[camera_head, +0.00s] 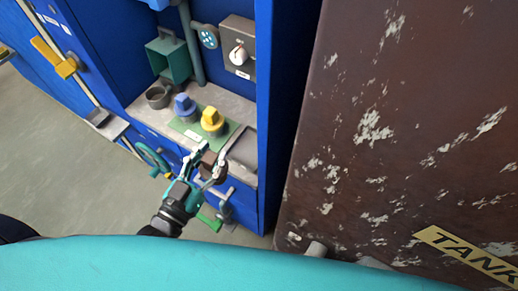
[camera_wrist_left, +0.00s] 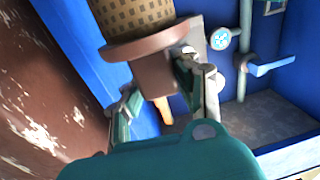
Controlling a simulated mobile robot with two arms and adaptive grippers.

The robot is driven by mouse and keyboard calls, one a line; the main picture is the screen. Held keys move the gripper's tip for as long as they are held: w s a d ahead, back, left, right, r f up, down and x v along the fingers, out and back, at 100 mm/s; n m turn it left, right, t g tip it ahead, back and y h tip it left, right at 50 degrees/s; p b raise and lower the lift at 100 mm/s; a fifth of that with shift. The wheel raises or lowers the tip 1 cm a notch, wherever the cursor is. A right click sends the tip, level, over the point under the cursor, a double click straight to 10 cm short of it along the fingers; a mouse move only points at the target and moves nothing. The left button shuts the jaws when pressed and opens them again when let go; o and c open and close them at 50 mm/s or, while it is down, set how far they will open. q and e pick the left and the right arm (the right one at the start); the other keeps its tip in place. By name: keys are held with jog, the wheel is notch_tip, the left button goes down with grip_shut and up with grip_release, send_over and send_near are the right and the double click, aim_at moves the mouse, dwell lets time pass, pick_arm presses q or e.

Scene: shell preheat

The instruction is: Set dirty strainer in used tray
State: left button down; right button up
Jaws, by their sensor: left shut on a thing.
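My left gripper (camera_head: 207,163) is at the front edge of the bench shelf, shut on the dirty strainer (camera_head: 209,158), which shows as a small brown piece between the fingers. In the left wrist view the strainer (camera_wrist_left: 140,14) has a tan mesh cylinder above a brown flange (camera_wrist_left: 150,42), and the left gripper's fingers (camera_wrist_left: 160,88) close around the block below the flange. A grey shallow tray (camera_head: 245,147) lies at the shelf's right end, just right of the gripper; I cannot tell if it is the used tray. My right gripper is not in view.
The brown tank (camera_head: 400,120) fills the right.

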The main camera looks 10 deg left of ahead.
pick_arm(q)
jog(key=shift+s+a+f+m+g+h, duration=0.15)
jog(key=shift+f+m+h, duration=0.1)
jog(key=shift+f, duration=0.3)
jog(key=shift+s+f+m+g+h, duration=0.15)
jog(key=shift+f+m+h, duration=0.1)
jog(key=shift+f, duration=0.25)
jog(key=shift+w+f, duration=0.2)
jog(key=shift+w, duration=0.6)
jog(key=w+d+f, duration=0.1)
jog(key=w+d, duration=0.1)
jog(key=w, duration=0.2)
jog(key=w+d+f+p, duration=0.1)
jog(key=w+d+f, duration=0.1)
jog(key=w, duration=0.2)
jog(key=w+d+f, duration=0.2)
jog(key=w, duration=0.3)
jog(key=shift+d, duration=0.2)
jog(key=shift+f, duration=0.1)
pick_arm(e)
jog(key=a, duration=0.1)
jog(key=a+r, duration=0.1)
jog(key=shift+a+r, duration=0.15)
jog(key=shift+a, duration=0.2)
pick_arm(q)
jog(key=c, duration=1)
grip_release()
jog(key=shift+o, duration=0.2)
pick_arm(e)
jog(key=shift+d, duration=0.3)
